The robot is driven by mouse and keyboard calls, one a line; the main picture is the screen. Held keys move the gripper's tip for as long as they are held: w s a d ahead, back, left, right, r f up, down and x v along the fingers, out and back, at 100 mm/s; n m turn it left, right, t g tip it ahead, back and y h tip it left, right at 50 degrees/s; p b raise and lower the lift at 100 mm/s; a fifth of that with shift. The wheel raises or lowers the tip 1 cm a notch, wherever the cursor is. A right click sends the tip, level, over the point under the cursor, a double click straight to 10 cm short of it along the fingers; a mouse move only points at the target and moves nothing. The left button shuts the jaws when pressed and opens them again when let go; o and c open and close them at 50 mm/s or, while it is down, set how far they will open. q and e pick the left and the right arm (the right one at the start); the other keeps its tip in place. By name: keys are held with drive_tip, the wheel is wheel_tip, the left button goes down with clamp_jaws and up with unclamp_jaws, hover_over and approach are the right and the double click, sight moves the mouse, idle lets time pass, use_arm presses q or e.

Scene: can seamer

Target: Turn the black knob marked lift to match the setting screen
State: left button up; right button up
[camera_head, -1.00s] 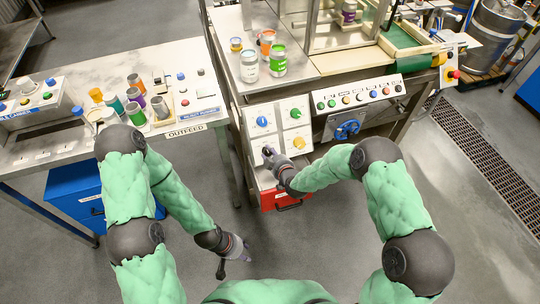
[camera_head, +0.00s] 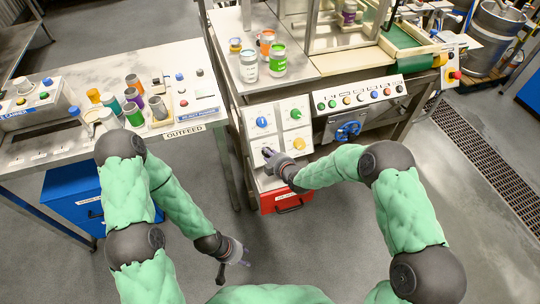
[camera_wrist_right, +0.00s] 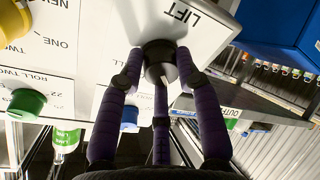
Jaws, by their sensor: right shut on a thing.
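The black knob (camera_wrist_right: 159,55) is in the right wrist view, on a white panel below the printed word LIFT (camera_wrist_right: 184,14). My right gripper (camera_wrist_right: 158,75) is closed around this knob, with fingers on both sides of it. In the head view, my right gripper (camera_head: 270,155) is at the lower left of the white knob panel (camera_head: 276,120) and hides the black knob. A small light mark shows on the knob's side in the wrist view. My left gripper (camera_head: 233,264) hangs empty above the floor; its fingers are too small to judge. I cannot make out a setting screen.
Blue (camera_head: 262,122), green (camera_head: 296,113) and yellow (camera_head: 298,144) knobs share the panel. A red drawer (camera_head: 287,197) is below. Several cans stand on the outfeed table (camera_head: 100,75).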

drive_tip(key=shift+s+f, duration=0.1)
drive_tip(key=shift+f, duration=0.05)
drive_tip(key=o, duration=1.1)
drive_tip(key=shift+o, duration=0.2)
drive_tip(key=v, duration=1.2)
